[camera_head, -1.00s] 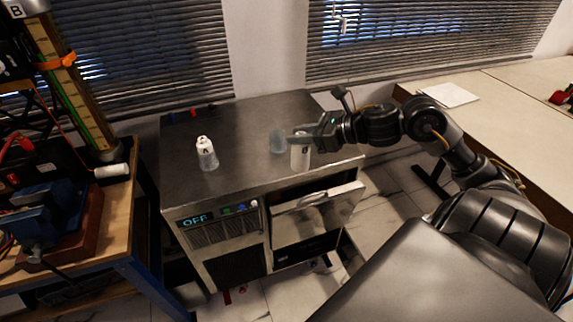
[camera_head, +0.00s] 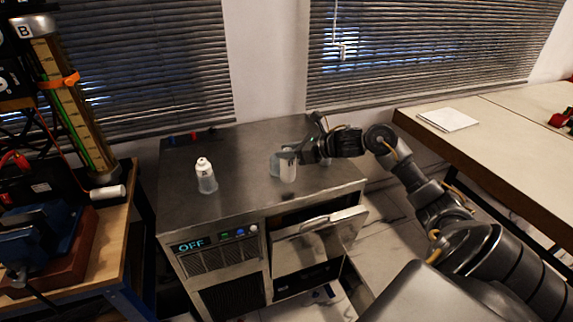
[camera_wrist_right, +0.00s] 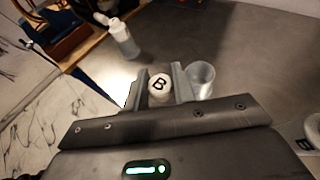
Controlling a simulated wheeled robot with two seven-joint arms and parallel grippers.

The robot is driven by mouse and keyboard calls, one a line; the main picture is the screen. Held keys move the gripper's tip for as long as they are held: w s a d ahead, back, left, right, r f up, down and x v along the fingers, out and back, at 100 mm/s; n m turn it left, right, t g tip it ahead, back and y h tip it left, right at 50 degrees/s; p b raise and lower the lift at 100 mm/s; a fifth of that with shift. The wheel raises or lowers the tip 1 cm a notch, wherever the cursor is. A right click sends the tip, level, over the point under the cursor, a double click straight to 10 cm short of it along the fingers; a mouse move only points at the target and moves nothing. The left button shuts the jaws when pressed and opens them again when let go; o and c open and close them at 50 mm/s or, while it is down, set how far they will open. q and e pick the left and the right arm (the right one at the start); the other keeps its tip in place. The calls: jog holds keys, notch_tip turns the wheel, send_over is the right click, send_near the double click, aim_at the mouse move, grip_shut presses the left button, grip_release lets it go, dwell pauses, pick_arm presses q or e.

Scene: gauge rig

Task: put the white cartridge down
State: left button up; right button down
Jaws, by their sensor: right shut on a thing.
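The white cartridge (camera_head: 288,172) is upright in my right gripper (camera_head: 292,154), above or on the metal top of the cabinet (camera_head: 235,205); I cannot tell whether its base touches. In the right wrist view its round white end, marked B (camera_wrist_right: 159,87), sits between the two fingers of the right gripper (camera_wrist_right: 162,84), which are shut on it. A clear cup (camera_head: 275,165) stands close beside the cartridge; it also shows in the wrist view (camera_wrist_right: 201,79), just right of the fingers. My left gripper is not in view.
A white-capped bottle (camera_head: 206,176) stands left on the cabinet top, with clear metal between it and the cup. The cabinet's front flap (camera_head: 320,232) hangs open. A workbench with a gauge column (camera_head: 70,105) is at left, a pale table (camera_head: 480,150) at right.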

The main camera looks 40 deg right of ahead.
jog(key=shift+w+f, duration=0.3)
jog(key=shift+f, duration=0.1)
jog(key=f, duration=0.1)
jog(key=f+b, duration=0.1)
jog(key=f, duration=0.1)
jog(key=shift+w+d+f, duration=0.15)
jog(key=shift+w, duration=0.05)
jog(key=shift+s, duration=0.1)
jog(key=shift+f, duration=0.1)
jog(key=c, duration=1.1)
grip_release()
jog(key=shift+c, duration=0.2)
